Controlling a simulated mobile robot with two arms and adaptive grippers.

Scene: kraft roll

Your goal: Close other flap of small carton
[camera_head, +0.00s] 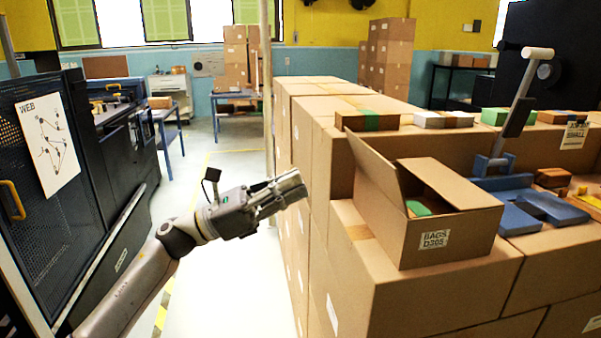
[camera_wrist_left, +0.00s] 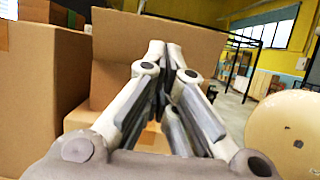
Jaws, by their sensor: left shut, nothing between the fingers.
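The small carton (camera_head: 447,238) is an open brown box labelled "BAGS D305" and stands on top of a larger carton. Its left flap (camera_head: 372,165) stands up and leans outward. A green item (camera_head: 418,208) shows inside; the rest of the inside is hidden. My left gripper (camera_head: 303,185) is to the left of the small carton, apart from it, shut and empty. In the left wrist view my left gripper (camera_wrist_left: 170,60) points at a brown cardboard panel (camera_wrist_left: 115,48). My right gripper is not in view.
Stacked large cartons (camera_head: 400,300) fill the middle and right. A dark machine (camera_head: 85,170) stands at left. The floor (camera_head: 235,265) between is clear.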

